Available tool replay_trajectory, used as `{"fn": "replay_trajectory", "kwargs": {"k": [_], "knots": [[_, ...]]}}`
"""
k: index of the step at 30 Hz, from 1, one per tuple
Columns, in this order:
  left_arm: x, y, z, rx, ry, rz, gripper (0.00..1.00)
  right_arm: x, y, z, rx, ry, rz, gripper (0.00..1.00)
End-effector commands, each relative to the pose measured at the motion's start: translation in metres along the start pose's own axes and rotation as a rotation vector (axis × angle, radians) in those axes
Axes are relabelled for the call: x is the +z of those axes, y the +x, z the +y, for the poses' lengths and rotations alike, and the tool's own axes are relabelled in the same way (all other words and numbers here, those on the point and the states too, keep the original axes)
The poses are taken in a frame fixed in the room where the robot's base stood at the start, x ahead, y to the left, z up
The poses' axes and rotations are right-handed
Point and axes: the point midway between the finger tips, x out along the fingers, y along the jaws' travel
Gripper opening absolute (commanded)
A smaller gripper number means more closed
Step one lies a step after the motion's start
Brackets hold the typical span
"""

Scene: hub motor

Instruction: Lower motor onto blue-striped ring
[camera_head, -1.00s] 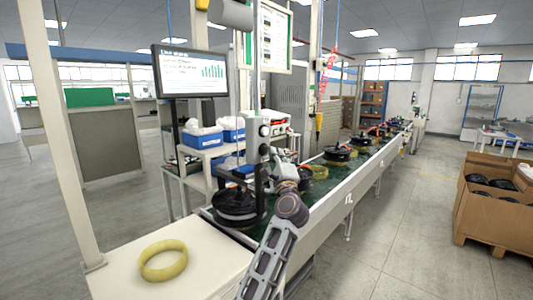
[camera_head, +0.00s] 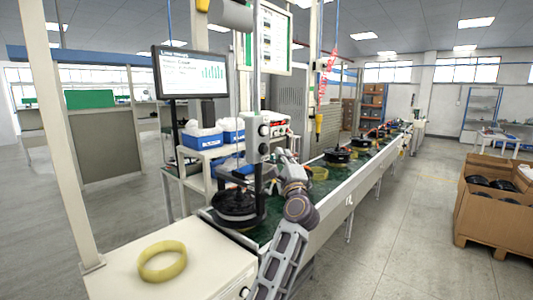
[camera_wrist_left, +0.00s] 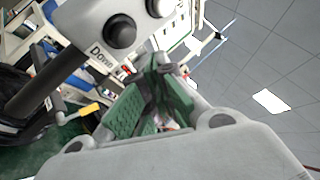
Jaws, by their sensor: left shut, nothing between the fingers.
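The black motor (camera_head: 234,205) hangs or sits under the hoist at the near end of the line; whether it touches anything beneath cannot be told. No ring with blue stripes can be made out. The control box (camera_head: 257,138) is beside the hoist column; the left wrist view shows its dark button (camera_wrist_left: 120,33), with lettering that looks like "Down". My left gripper (camera_head: 282,155) is just right of the box, apart from the button. Its green-padded fingers (camera_wrist_left: 160,95) are shut and empty in the left wrist view. My right gripper is not in view.
A plain yellow ring (camera_head: 162,261) lies on the white table (camera_head: 205,250) at front left. The conveyor (camera_head: 335,190) runs back right with several motors and rings. A monitor (camera_head: 190,72) and blue bins (camera_head: 203,139) stand behind. A cardboard box (camera_head: 493,215) stands right.

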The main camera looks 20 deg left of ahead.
Motion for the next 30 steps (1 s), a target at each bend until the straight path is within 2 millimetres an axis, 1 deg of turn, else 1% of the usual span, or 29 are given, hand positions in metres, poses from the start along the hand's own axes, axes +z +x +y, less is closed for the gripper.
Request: {"fn": "replay_trajectory", "kwargs": {"k": [13, 30], "knots": [[-0.013, -0.018, -0.012, 0.000, -0.001, 0.000, 0.00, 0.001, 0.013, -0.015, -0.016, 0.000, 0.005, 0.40], [-0.014, -0.020, -0.015, -0.001, -0.001, 0.000, 0.00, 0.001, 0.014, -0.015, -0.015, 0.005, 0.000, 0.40]]}}
